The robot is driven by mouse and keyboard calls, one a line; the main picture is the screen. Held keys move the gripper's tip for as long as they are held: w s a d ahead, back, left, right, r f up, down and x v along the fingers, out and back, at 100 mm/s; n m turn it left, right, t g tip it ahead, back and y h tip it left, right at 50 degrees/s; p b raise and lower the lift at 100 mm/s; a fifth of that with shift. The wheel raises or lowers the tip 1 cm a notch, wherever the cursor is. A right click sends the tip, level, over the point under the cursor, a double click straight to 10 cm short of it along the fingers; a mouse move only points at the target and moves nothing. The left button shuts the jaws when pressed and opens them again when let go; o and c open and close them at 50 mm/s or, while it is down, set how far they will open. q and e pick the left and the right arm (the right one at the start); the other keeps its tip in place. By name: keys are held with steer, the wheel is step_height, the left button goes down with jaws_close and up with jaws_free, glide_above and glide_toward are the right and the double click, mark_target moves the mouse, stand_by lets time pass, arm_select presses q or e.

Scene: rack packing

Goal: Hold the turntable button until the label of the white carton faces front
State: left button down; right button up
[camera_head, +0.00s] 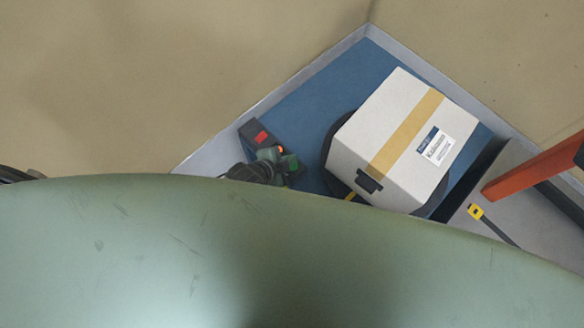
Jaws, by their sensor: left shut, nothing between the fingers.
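The white carton (375,118) sits on a dark round turntable (326,149) on a blue surface. A tan tape strip runs across the carton. Its white and blue label (435,146) shows on the right part of the carton, as seen here. A dark box with a red patch (261,137) stands left of the carton. My left gripper (281,157) is shut and empty, close beside this box, with a small orange-red spot at its tips. I cannot tell if it touches a button. My right gripper is not in view.
The blue surface (325,82) has a pale raised rim and clear room behind the carton. An orange bar (535,167) and a yellow-ended tool (475,211) lie at the right. A large pale green rounded body hides the lower half of the view.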

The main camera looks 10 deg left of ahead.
arm_select(q)
steer(key=shift+f+b, duration=0.35)
steer(key=shift+f, duration=0.5)
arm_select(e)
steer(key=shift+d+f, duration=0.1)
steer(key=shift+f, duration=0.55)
arm_select(q)
steer(key=shift+f, duration=0.15)
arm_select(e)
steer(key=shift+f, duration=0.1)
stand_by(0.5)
arm_select(q)
steer(key=shift+f, duration=0.25)
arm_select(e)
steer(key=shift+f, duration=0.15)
